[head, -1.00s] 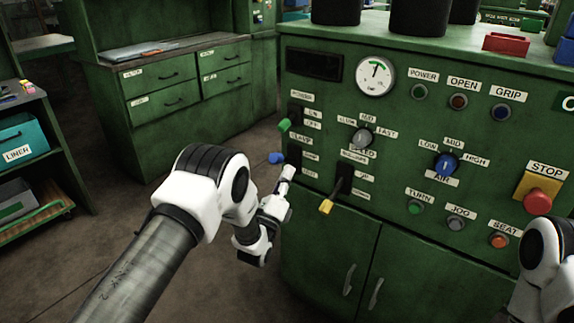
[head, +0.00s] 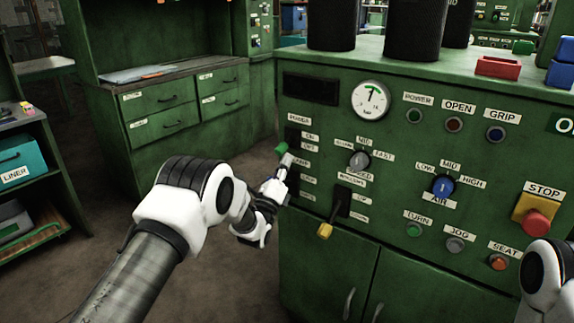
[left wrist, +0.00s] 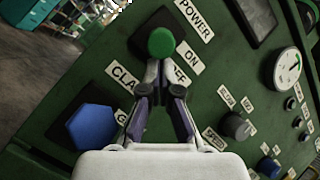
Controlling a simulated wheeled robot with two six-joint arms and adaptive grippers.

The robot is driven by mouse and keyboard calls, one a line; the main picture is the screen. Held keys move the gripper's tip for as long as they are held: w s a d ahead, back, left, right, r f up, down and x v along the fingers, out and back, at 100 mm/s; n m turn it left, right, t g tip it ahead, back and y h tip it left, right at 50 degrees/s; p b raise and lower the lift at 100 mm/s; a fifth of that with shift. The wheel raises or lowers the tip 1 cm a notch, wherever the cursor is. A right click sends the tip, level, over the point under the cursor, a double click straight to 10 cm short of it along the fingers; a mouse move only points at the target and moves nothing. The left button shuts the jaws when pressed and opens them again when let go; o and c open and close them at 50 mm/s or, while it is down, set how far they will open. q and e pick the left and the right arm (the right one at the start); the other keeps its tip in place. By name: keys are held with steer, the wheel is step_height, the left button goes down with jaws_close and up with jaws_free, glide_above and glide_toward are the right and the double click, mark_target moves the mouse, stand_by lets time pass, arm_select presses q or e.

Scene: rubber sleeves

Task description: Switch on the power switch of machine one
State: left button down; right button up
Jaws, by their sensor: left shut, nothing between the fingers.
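The power switch is a lever with a round green knob (head: 281,149) at the left edge of the green machine's front panel, beside the labels POWER, ON and OFF. It also shows in the left wrist view (left wrist: 161,42). My left gripper (head: 286,162) is shut and empty, its fingertips (left wrist: 154,68) just below the green knob and touching it or very close; I cannot tell which. In the left wrist view the knob's lever points towards the camera. My right gripper is out of view; only part of my right arm shows at the right edge.
Below is a clamp lever with a blue knob (left wrist: 92,127), hidden behind my gripper in the head view. A yellow-tipped lever (head: 325,230), a speed dial (head: 359,160) and a red stop button (head: 536,222) are on the panel. Free floor lies to the left.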

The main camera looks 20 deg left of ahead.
arm_select(q)
steer(key=shift+s+r+g+p, duration=0.2)
steer(key=shift+r+g+p, duration=0.1)
steer(key=shift+p, duration=0.3)
steer(key=shift+p, duration=0.35)
